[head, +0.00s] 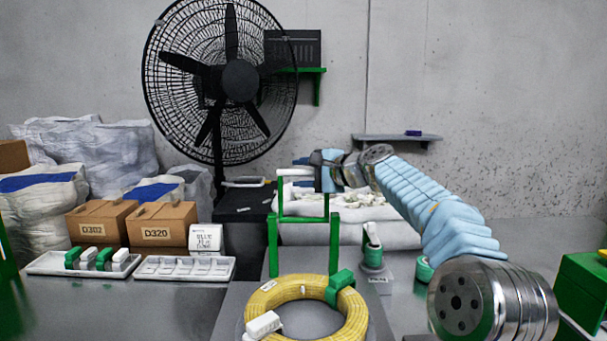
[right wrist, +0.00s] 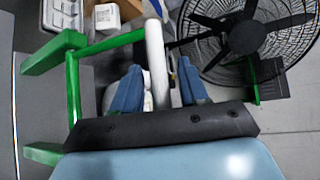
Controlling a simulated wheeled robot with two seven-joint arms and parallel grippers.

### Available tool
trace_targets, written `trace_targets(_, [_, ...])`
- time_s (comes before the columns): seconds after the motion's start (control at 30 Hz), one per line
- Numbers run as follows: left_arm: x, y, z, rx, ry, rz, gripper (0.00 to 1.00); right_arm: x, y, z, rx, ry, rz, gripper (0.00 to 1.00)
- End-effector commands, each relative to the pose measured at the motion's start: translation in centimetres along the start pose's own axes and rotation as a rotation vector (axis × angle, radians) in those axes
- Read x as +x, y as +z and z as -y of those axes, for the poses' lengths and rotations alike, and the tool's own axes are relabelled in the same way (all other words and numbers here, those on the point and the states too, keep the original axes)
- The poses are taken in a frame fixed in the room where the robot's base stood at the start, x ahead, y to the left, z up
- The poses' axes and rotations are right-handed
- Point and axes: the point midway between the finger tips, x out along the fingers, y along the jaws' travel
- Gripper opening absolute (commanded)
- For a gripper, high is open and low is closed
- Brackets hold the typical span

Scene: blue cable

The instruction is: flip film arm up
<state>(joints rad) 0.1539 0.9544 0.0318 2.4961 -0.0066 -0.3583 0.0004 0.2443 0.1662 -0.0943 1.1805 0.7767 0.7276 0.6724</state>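The film arm is a green frame (head: 279,204) with a white roller (head: 296,172) at its top, standing behind the coil. In the right wrist view the green frame (right wrist: 73,88) lies to the left and the white roller (right wrist: 155,55) runs between my fingers. My right gripper (head: 304,160) is at the roller's right end in the head view. Its two blue fingers (right wrist: 158,85) are spread on either side of the roller, with gaps; contact cannot be told. My left gripper is not in view.
A yellow cable coil (head: 348,318) with green and white clips lies in front of the green posts (head: 333,243). Cardboard boxes (head: 164,226) and white trays (head: 184,269) stand left. A green tape roll (head: 373,255) stands right of the posts. A large black fan (head: 240,82) stands behind.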

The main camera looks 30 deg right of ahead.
Motion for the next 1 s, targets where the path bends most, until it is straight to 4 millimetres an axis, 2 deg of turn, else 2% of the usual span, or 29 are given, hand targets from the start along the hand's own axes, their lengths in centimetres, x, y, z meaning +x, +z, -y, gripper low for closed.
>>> trace_targets(0.27, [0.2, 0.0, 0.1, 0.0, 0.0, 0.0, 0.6, -0.6, -0.1, -0.1, 0.0, -0.001, -0.001, 0.43])
trace_targets(0.37, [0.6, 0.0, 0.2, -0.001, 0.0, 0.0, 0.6, -2.1, -0.1, -0.1, -0.001, -0.003, -0.003, 0.43])
trace_targets(0.73, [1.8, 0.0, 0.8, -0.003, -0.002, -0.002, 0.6, -10.8, -0.1, -0.1, -0.001, -0.002, -0.003, 0.43])
trace_targets(0.9, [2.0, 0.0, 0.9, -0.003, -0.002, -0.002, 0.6, -13.1, -0.1, -0.1, 0.0, -0.001, -0.001, 0.43])
trace_targets(1.0, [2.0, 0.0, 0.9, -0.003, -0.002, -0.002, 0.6, -13.7, 0.0, -0.1, 0.0, 0.001, 0.0, 0.43])
